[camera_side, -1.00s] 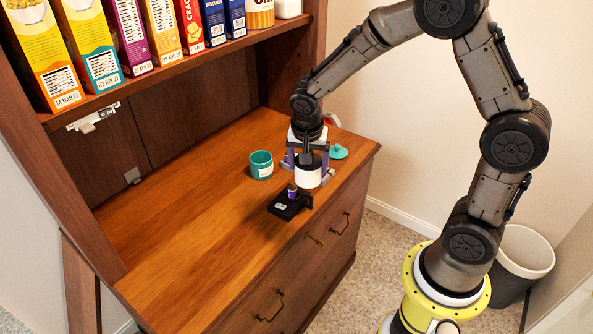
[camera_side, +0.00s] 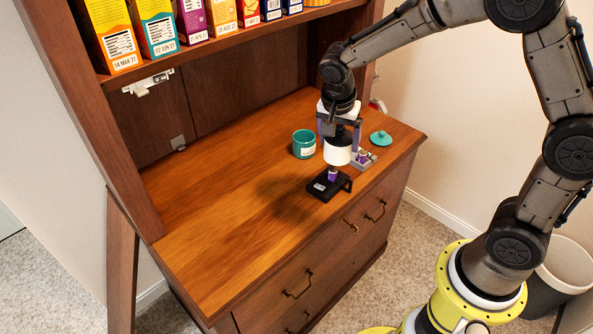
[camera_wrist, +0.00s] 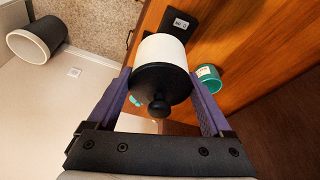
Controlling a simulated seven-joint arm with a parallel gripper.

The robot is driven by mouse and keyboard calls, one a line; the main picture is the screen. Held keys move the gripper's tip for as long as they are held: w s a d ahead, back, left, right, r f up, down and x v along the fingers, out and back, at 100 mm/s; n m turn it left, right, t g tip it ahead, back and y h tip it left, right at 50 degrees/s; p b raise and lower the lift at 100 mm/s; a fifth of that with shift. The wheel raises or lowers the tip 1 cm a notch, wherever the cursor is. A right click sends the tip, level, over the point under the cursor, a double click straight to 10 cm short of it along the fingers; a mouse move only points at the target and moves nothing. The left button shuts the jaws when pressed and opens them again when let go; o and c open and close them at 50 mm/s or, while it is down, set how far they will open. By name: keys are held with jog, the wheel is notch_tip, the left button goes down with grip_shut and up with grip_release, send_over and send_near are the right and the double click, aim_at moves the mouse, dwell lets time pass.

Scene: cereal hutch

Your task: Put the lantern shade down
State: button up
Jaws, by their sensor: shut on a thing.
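The lantern shade (camera_side: 338,151) is a white cylinder with a black cap and knob, held upright. In the wrist view the shade (camera_wrist: 163,48) sits between the purple fingers of my gripper (camera_wrist: 160,80), which is shut on its black cap. The black lantern base (camera_side: 342,186) stands on the hutch top with a purple piece (camera_side: 332,175) upright on it. The shade's lower edge is at the top of that piece in the side view and hides part of it; I cannot tell whether they touch. The base (camera_wrist: 178,24) shows behind the shade in the wrist view.
A teal cup (camera_side: 304,145) stands left of the shade, and a teal lid (camera_side: 381,138) lies to the right. A grey holder (camera_side: 366,163) is close behind the shade. Cereal boxes (camera_side: 153,30) line the shelf above. The wooden top (camera_side: 230,215) is clear at left.

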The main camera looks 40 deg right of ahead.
jog(key=w+f, duration=0.3)
jog(key=w, duration=0.1)
jog(key=w+f, duration=0.4)
jog(key=w, duration=0.1)
jog(key=w+f, duration=0.4)
jog(key=w, duration=0.1)
jog(key=shift+w+a, duration=0.2)
jog(key=shift+w+f, duration=0.5)
jog(key=shift+f, duration=1.5)
jog(key=shift+f, duration=0.15)
jog(key=o, duration=1.2)
jog(key=shift+c, duration=0.2)
